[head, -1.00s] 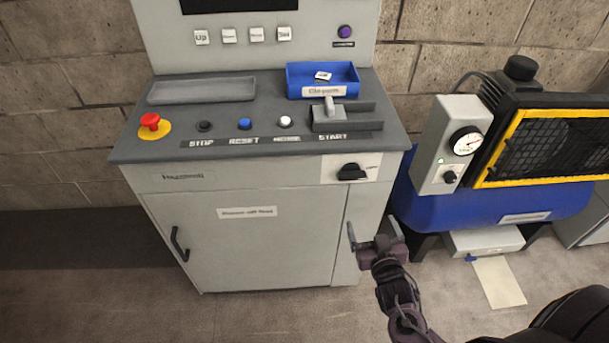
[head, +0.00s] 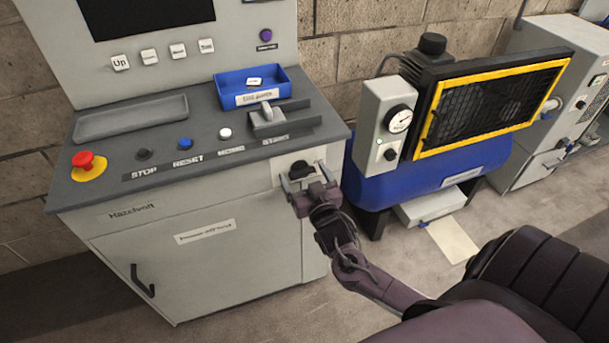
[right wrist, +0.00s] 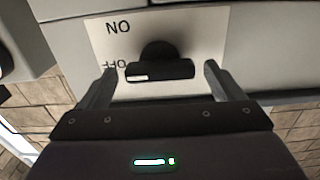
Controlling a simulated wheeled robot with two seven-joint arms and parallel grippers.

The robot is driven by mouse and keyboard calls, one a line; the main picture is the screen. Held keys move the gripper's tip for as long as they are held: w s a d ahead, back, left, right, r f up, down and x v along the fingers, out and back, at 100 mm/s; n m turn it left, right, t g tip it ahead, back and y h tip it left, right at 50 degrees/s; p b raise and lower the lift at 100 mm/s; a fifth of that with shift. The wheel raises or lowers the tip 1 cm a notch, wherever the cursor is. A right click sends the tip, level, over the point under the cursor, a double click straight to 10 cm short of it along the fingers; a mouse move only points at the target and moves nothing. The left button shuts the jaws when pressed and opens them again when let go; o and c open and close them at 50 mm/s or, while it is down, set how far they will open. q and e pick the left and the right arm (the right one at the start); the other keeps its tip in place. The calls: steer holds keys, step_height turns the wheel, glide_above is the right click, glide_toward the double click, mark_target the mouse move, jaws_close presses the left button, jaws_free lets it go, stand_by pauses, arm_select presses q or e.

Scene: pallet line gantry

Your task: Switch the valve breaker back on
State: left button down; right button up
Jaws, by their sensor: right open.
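A black rotary switch (head: 300,169) sits on a pale plate at the upper right of the grey console's front. In the right wrist view the knob (right wrist: 160,70) lies crosswise on its plate (right wrist: 205,40), with the lettering ON and OFF appearing upside down. The white mark on the knob is at its left end, beside OFF. My right gripper (head: 305,178) is open in front of the switch. Its fingers (right wrist: 159,70) stand either side of the knob, with a visible gap on each side. My left gripper is out of view.
A blue compressor (head: 430,170) with a gauge box stands close on the right. Open floor lies in front.

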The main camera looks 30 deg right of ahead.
steer(key=c, duration=1)
steer(key=shift+m, duration=0.3)
steer(key=m+p, duration=0.1)
steer(key=m, duration=0.2)
steer(key=shift+d+m, duration=0.1)
steer(key=shift+m, duration=0.3)
steer(key=m+p, duration=0.1)
steer(key=m, duration=0.3)
steer(key=shift+m, duration=0.3)
steer(key=m+p, duration=0.1)
steer(key=m, duration=0.3)
steer(key=shift+d, duration=0.1)
steer(key=m+p, duration=0.1)
steer(key=m, duration=0.3)
steer(key=shift+f+m+p, duration=0.2)
steer(key=shift+m+p, duration=0.1)
steer(key=shift+p, duration=0.1)
steer(key=shift+m, duration=0.3)
